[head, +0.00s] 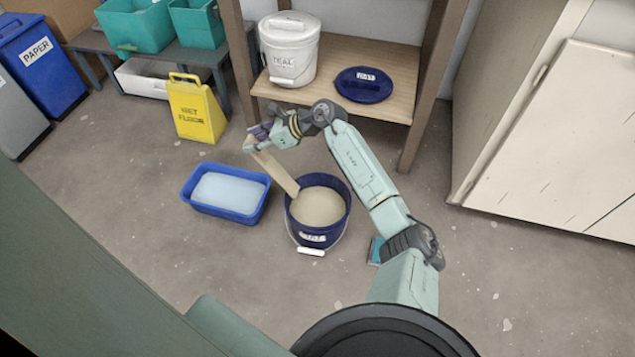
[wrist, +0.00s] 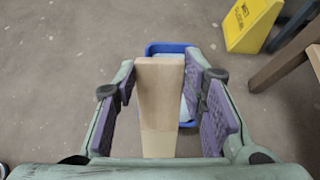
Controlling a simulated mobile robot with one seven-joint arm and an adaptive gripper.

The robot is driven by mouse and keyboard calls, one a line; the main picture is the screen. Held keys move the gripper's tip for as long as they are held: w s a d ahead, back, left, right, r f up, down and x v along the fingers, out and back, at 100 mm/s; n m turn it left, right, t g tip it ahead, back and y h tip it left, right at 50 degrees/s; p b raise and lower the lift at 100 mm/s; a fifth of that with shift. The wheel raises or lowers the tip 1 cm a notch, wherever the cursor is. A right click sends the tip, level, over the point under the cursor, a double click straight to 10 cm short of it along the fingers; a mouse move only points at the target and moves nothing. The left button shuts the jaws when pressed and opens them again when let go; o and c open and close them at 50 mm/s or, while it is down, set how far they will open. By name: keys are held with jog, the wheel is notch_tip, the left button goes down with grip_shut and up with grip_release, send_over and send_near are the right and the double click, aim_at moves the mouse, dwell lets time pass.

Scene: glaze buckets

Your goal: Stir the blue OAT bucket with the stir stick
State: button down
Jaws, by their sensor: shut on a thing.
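The blue bucket (head: 343,215) stands open on the floor, with beige glaze (head: 318,206) inside. Its front label is hard to read, and its handle hangs down in front. My gripper (head: 262,133) is up and to the left of the bucket, shut on the wooden stir stick (head: 275,170). The stick slants down to the right, its lower end at the bucket's left rim in the head view; I cannot tell if that end is above the rim or just inside. In the wrist view the stick (wrist: 160,105) lies between the purple finger pads.
A blue tub (head: 226,212) with pale contents stands left of the bucket. A yellow wet-floor sign (head: 197,108) is behind it. A wooden shelf (head: 345,55) holds a white TEAL bucket (head: 289,50) and a dark blue lid (head: 364,85). Floor is clear at front left.

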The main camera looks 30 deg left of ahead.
jog(key=shift+r+p, duration=1.45)
jog(key=shift+r, duration=1.15)
jog(key=shift+f, duration=0.1)
